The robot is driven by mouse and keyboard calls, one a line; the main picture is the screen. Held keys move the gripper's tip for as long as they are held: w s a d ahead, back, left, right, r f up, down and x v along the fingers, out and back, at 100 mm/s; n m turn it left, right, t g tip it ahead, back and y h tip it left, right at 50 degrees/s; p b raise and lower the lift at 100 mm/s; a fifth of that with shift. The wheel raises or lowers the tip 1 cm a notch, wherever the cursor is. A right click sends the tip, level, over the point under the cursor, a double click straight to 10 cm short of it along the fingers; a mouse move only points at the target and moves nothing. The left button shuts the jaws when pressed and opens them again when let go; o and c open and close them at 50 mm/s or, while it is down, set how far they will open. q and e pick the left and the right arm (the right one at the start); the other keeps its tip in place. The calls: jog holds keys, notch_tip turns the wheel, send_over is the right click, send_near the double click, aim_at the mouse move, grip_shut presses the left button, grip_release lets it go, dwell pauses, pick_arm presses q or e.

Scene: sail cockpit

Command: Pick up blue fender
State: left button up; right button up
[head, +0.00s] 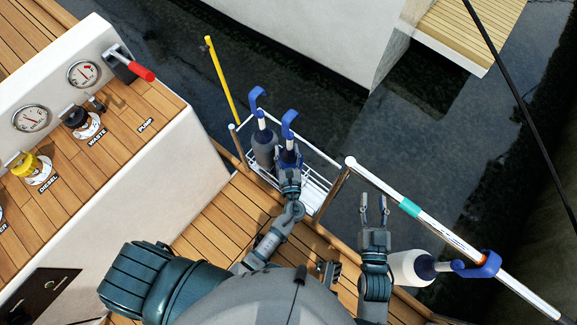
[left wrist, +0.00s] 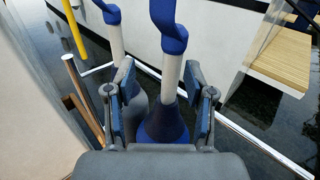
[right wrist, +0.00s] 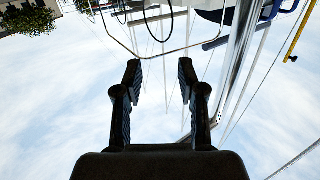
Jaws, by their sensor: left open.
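The blue fender (head: 290,155) stands in a white wire basket (head: 318,189) outside the deck edge. Its top is a blue hook over a white neck. In the left wrist view, its white neck and dark blue shoulder (left wrist: 165,128) are between the fingers of my left gripper (left wrist: 160,92). My left gripper (head: 290,176) is open around it; I cannot tell whether either finger touches it. The lower body is hidden by the gripper. My right gripper (head: 374,208) is open and empty over the rail side; the right wrist view shows its parted fingers (right wrist: 160,85) against sky.
A grey fender (head: 263,149) stands beside the blue one in the basket. A white fender (head: 407,270) with a blue hook is by the white rail (head: 440,232), near my right arm. A yellow pole (head: 219,78) rises behind the basket. A white panel with fillers (head: 120,155) stands left.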

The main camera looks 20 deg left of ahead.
aim_at(292, 141)
pick_arm(q)
jog(key=w+b, duration=0.1)
jog(key=w, duration=0.4)
jog(key=shift+f, duration=0.15)
jog(key=shift+w+a, duration=0.1)
jog(key=shift+w, duration=0.05)
jog(key=shift+a, duration=0.5)
jog(key=c, duration=0.4)
grip_shut()
jog(key=shift+d, duration=0.35)
pick_arm(e)
jog(key=shift+w+d+r+t+y, duration=0.15)
jog(key=shift+d+r+t, duration=0.1)
jog(key=shift+r+t, duration=0.45)
jog(key=shift+s+d+r+t+y, duration=0.15)
jog(key=shift+d+r+t, duration=0.1)
jog(key=shift+r+t, duration=0.45)
